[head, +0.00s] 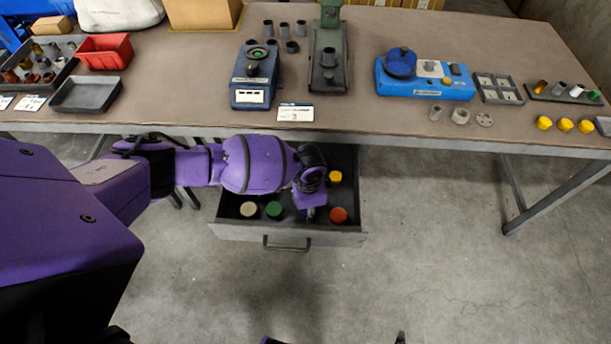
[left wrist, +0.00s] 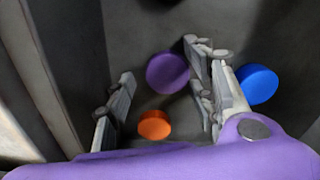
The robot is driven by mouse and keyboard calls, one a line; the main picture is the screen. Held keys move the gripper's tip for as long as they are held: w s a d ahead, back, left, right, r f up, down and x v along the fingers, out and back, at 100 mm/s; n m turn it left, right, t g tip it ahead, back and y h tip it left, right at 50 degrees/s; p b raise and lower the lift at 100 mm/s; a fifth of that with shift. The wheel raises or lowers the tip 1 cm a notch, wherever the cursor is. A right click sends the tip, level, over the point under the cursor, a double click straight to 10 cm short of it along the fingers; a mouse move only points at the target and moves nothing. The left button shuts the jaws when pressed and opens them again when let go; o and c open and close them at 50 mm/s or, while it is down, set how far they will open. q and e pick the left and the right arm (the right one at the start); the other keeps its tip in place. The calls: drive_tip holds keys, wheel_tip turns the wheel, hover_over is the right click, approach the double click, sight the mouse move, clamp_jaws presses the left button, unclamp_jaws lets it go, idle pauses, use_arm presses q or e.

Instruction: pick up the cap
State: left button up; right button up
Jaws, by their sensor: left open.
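Several round caps lie in the open drawer under the table. My left gripper (head: 310,212) reaches down into the drawer between the green and orange caps. The left wrist view shows the open, empty jaws (left wrist: 160,70) above a purple cap (left wrist: 167,73). An orange cap (left wrist: 154,124) lies nearer, between the fingers, and a blue cap (left wrist: 257,84) lies outside the right finger. The arm hides part of the drawer.
The drawer (head: 225,233) has raised walls and a front handle (head: 286,246). The table edge (head: 420,138) runs above it. Three yellow caps (head: 564,125) and a blue machine (head: 425,80) stand on the table. The floor before the drawer is clear.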

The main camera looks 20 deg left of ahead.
use_arm(q)
drive_tip(key=shift+w+f, duration=0.15)
drive_tip(key=shift+w, duration=0.05)
drive_tip(key=c, duration=0.7)
